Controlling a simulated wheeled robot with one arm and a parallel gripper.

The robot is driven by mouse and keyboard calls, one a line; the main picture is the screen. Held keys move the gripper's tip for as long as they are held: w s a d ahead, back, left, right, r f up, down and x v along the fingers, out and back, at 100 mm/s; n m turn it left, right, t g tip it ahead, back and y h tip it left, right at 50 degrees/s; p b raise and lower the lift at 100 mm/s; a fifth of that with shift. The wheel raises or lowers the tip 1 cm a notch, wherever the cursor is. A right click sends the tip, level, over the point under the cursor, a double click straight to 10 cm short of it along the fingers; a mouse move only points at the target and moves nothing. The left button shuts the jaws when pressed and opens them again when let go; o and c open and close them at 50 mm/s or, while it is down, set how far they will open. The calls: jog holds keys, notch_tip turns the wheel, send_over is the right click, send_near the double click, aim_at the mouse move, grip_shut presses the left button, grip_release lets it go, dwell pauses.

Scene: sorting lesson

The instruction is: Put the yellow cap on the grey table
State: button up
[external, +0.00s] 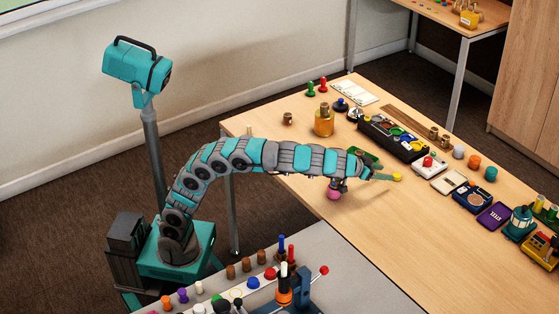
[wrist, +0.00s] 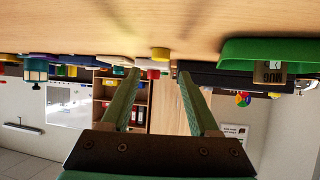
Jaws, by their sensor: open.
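The yellow cap (external: 397,177) lies on the wooden table, just beyond the tips of my gripper (external: 384,177). In the wrist view, which looks upside down, the yellow cap (wrist: 160,54) shows in line with the gap between my two green fingers (wrist: 159,74). The fingers are apart with nothing between them. The cap appears a little ahead of the fingertips; I cannot tell the exact distance. The grey table (external: 325,240) is at the bottom of the external view, in front of the wooden table, with small coloured pieces on its left part.
A green tray (wrist: 235,50) lies close beside my fingers. A pink ball (external: 333,194) is under my wrist. A black case (external: 392,139), a white box with a red knob (external: 428,163) and several toys stand behind. The wooden table's front right is clear.

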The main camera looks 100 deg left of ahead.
jog(key=v, duration=0.5)
jog(key=shift+s+d+r, duration=0.1)
jog(key=shift+s, duration=0.1)
jog(key=shift+o, duration=0.9)
jog(key=shift+s+d+r, duration=0.15)
jog(key=shift+s+d, duration=0.05)
jog(key=shift+s, duration=0.05)
